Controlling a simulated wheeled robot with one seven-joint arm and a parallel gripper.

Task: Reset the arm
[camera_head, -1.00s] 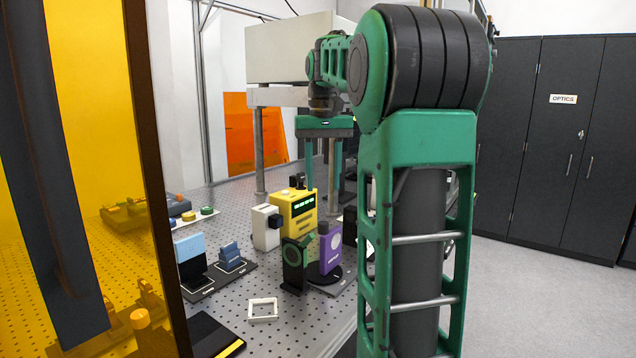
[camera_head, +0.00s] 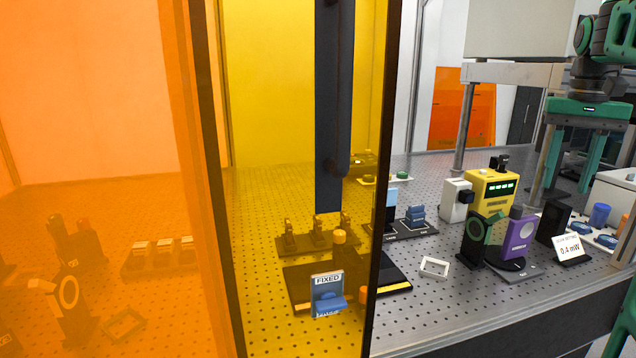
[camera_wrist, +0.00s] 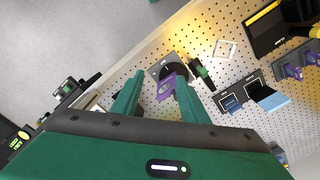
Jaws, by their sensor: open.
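My gripper (camera_head: 578,160) hangs from my green arm at the upper right of the head view, fingers pointing down over the optical table (camera_head: 440,320). Its two green fingers are apart with nothing between them. The wrist view shows my gripper (camera_wrist: 155,92) from above, with the purple device (camera_wrist: 166,87) on its dark round base seen below, between the fingers. In the head view that purple device (camera_head: 519,232) stands upright, lower and to the left of my gripper, clear of it.
A yellow instrument (camera_head: 492,192), a green-and-black mount (camera_head: 481,240) and a white square frame (camera_head: 434,267) stand on the table. A display reading 0.4 mW (camera_head: 569,249) is at right.

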